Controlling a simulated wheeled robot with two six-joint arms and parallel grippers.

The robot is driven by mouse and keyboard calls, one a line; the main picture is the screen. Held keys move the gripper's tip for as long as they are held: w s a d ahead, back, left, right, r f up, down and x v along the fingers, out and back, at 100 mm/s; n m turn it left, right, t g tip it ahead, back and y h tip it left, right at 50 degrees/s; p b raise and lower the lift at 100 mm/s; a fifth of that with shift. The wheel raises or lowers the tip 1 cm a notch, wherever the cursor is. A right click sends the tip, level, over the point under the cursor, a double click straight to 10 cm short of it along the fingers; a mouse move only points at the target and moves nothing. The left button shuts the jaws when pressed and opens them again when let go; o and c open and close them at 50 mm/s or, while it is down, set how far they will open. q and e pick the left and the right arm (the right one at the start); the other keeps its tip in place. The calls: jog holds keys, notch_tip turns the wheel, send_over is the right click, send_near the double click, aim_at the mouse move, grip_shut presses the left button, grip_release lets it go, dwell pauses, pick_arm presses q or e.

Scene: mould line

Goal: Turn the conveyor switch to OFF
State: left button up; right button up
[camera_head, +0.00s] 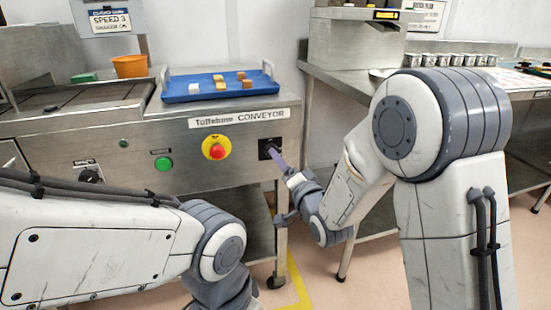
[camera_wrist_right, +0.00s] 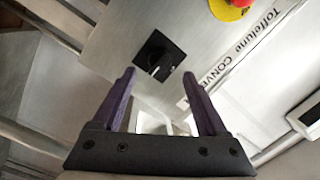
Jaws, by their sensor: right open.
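The conveyor switch (camera_head: 271,149) is a black square plate with a round black knob, at the right end of the conveyor's metal front panel. In the right wrist view the switch (camera_wrist_right: 160,55) lies just beyond the fingertips, roughly centred between them. My right gripper (camera_head: 279,160) is open and empty in front of the switch; its purple fingers also show in the wrist view (camera_wrist_right: 160,74). The fingers do not visibly touch the knob. The knob's pointer and any ON/OFF marking are too small to read. My left gripper is out of view.
A red emergency button (camera_head: 216,148) on yellow and a green button (camera_head: 164,163) sit left of the switch. Another black knob (camera_head: 90,175) is farther left. A blue tray (camera_head: 180,92) with several small blocks stands on top. A steel table (camera_head: 340,82) stands at right.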

jog(key=x, duration=0.4)
jog(key=shift+w+a, duration=0.2)
jog(key=shift+w, duration=0.2)
grip_shut()
